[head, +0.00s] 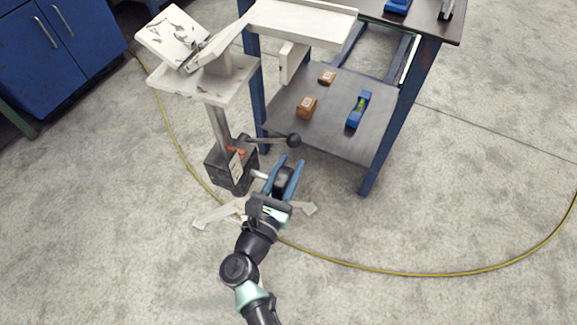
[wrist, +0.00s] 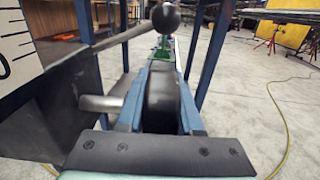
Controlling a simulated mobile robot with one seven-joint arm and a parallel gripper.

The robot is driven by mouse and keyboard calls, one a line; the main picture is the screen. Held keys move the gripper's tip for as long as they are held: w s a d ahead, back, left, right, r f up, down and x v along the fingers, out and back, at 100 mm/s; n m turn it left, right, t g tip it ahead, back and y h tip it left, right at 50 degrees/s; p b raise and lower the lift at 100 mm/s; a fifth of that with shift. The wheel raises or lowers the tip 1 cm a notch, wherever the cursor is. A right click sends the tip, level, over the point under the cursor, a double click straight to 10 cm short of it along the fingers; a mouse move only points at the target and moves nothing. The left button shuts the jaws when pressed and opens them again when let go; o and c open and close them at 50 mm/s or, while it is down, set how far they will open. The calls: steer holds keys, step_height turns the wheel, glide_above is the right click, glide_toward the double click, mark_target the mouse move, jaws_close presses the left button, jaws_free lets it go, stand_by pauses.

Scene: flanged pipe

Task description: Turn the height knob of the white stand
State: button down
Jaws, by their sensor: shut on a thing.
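The white stand (head: 195,85) stands left of the workbench, with a grey post rising from a dark box-shaped collar (head: 231,168). The height knob (head: 284,180) is black and sits on a short metal shaft at the collar's right side. My gripper (head: 289,168) has its two blue fingers on either side of the knob and is shut on it. In the wrist view the knob (wrist: 162,98) lies between the fingers, and its shaft (wrist: 102,103) runs left to the collar. Part of the knob is hidden by the fingers.
A lever with a black ball end (head: 294,140) sticks out just above the knob. The blue-legged workbench shelf (head: 340,140) is close behind, holding orange-brown boxes (head: 307,107) and a blue level (head: 358,109). A yellow cable (head: 400,272) crosses the floor. Open floor lies at right.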

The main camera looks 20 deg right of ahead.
mark_target(288, 182)
steer(key=shift+r+p, duration=0.2)
steer(key=shift+p, duration=0.75)
